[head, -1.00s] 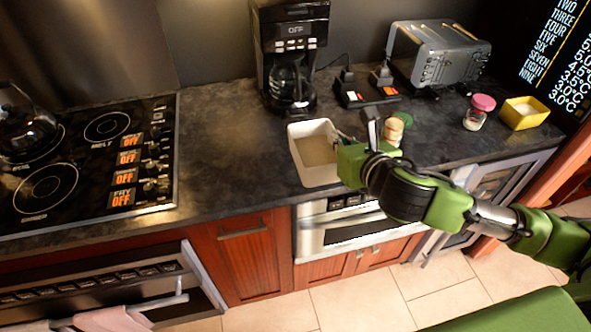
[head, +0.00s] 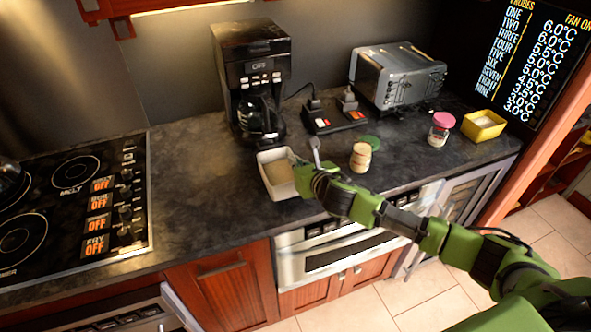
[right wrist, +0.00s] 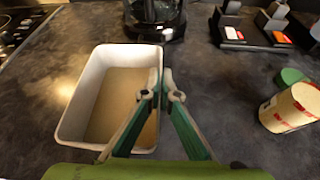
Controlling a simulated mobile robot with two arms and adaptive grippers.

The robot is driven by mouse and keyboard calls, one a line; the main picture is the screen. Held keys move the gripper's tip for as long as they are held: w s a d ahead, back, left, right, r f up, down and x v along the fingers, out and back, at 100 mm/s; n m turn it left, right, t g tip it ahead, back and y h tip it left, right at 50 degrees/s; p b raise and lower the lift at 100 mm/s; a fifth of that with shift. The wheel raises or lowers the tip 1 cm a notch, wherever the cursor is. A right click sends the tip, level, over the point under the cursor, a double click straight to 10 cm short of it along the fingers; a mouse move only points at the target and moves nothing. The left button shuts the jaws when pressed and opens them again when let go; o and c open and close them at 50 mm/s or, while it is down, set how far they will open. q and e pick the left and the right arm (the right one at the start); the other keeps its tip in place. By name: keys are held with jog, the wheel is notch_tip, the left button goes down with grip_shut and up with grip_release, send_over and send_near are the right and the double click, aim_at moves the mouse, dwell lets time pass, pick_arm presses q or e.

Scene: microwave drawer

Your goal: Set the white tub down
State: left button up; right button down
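The white tub (head: 265,160) is a rectangular open container with tan contents. It is over the counter in front of the coffee maker, close to or on the surface; I cannot tell if its base touches. It looks about level. It also shows in the right wrist view (right wrist: 71,100). My right gripper (head: 303,165) is at the tub's right wall. In the right wrist view its fingertips (right wrist: 162,88) are closed together on that wall's rim. My left gripper is in neither current view.
The dark counter (head: 195,190) is bare left of the tub, up to the stove (head: 75,200). A coffee maker (head: 255,80) stands behind. A lidless jar (head: 361,158) stands to the right, with a green lid (head: 370,142) behind it. A pink-lidded jar (head: 440,130) and yellow tub (head: 483,126) are farther right.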

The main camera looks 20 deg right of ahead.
notch_tip(320, 180, down, 3)
jog(key=shift+w+f+p, duration=0.15)
jog(key=shift+f+p, duration=0.05)
jog(key=shift+p, duration=0.25)
jog(key=c, duration=2.8)
grip_release()
jog(key=shift+f, duration=0.15)
jog(key=o, duration=0.5)
jog(key=shift+r, duration=0.2)
jog(key=b+v, duration=0.1)
jog(key=v, duration=1.1)
jog(key=shift+b, duration=0.3)
